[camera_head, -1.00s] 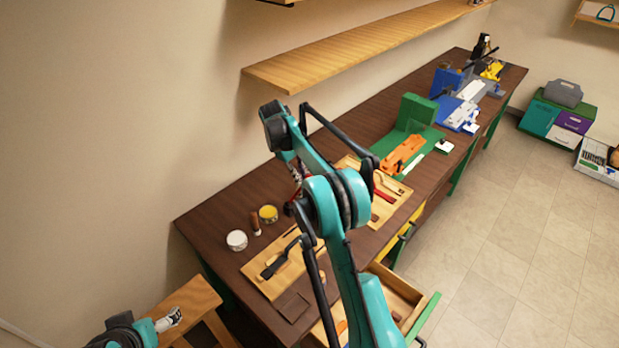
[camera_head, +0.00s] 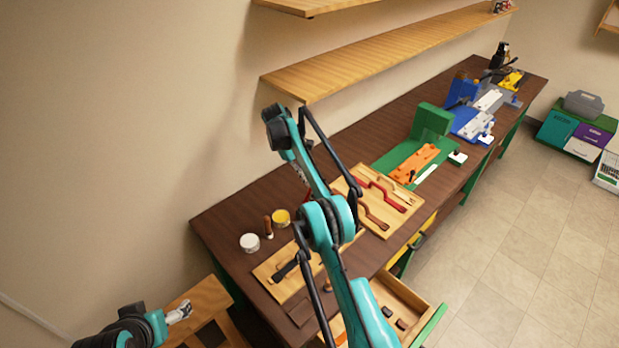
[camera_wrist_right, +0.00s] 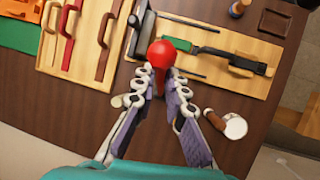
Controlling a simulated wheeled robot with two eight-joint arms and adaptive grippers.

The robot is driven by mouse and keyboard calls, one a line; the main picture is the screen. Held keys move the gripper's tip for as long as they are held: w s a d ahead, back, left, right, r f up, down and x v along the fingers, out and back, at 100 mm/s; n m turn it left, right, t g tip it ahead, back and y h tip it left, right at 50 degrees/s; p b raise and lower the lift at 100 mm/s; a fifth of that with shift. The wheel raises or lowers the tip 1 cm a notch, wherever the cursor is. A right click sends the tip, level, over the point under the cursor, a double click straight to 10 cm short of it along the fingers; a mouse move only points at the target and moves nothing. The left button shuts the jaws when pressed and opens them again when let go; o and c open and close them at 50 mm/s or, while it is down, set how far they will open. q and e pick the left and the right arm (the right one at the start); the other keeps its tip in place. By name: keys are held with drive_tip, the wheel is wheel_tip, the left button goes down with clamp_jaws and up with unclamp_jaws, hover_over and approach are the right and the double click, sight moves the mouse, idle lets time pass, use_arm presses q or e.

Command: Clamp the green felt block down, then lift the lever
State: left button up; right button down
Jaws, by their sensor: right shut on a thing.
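A green block (camera_head: 432,122) stands upright on a green base (camera_head: 392,158) on the bench, beside an orange piece (camera_head: 415,163); whether it is felt is not clear. My right gripper (camera_wrist_right: 165,78) is shut on a red ball-ended piece (camera_wrist_right: 168,52), whose short red stem sits between its fingertips over the bench. In the head view, my right arm mostly hides that gripper. My left gripper (camera_head: 180,312) is at the lower left, away from the bench; whether it is open is too small to tell. I cannot make out which part is the lever.
A wooden board with red and brown handles (camera_head: 382,193) lies ahead of another board with a dark-handled tool (camera_head: 286,268). An open drawer (camera_head: 402,300) juts out front. A shelf (camera_head: 380,55) overhangs the bench.

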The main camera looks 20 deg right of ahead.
drive_tip(key=shift+w+a+f, duration=0.1)
drive_tip(key=shift+a+f, duration=0.05)
drive_tip(key=shift+f, duration=0.1)
drive_tip(key=c, duration=1.8)
unclamp_jaws()
drive_tip(key=shift+o, duration=1.1)
drive_tip(key=shift+w, duration=0.1)
drive_tip(key=shift+w+f, duration=0.1)
drive_tip(key=shift+w, duration=0.1)
drive_tip(key=shift+s+r, duration=0.2)
drive_tip(key=shift+s, duration=0.05)
use_arm(q)
drive_tip(key=shift+w, duration=0.2)
drive_tip(key=shift+f, duration=0.15)
